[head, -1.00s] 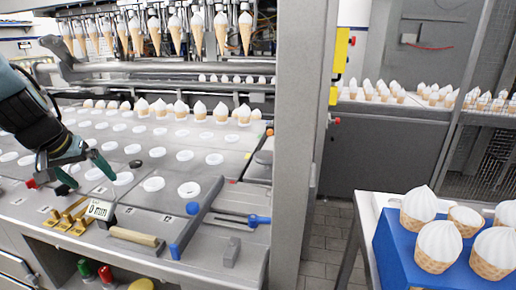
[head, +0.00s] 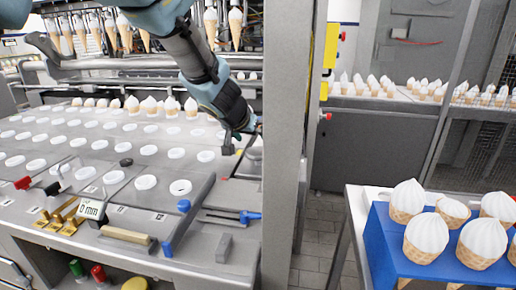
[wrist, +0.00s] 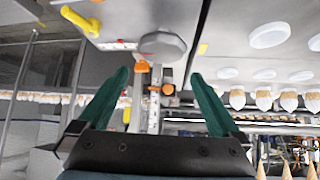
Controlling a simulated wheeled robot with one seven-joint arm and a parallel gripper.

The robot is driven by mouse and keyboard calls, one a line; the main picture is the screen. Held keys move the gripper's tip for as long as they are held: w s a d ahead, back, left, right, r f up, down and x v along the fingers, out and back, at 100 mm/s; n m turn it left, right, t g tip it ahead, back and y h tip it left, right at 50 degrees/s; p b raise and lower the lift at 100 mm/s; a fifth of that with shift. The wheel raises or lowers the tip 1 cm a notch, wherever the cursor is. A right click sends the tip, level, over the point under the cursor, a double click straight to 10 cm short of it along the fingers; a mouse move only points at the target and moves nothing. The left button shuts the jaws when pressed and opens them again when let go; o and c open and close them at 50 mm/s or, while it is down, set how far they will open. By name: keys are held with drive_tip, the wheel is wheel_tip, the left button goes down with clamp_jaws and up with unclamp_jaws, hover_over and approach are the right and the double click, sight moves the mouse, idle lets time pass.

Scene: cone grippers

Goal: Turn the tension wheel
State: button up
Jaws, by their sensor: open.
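A grey faceted round knob, which looks like the tension wheel (wrist: 162,45), shows near the top middle of the wrist view. It lies beyond and between my fingertips, apart from both. My gripper (wrist: 158,76) has its two green fingers spread wide with nothing between them. In the head view my gripper (head: 243,143) hangs over the right end of the machine table, beside the grey post. There the arm and gripper largely hide the wheel's area.
The machine table (head: 60,205) holds rows of white-rimmed holes, with ice cream cones along its back. A grey post (head: 293,130) stands close right of my gripper. A blue-handled lever (head: 250,216) and a wood-handled scraper (head: 126,235) lie in front. A blue cone holder (head: 385,245) stands at right.

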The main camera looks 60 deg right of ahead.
sight(259, 149)
drive_tip(key=x, duration=0.7)
drive_tip(key=shift+w+p, duration=0.1)
drive_tip(key=shift+p, duration=0.25)
drive_tip(key=shift+c, duration=0.2)
drive_tip(key=c, duration=0.9)
drive_tip(key=shift+c, duration=0.2)
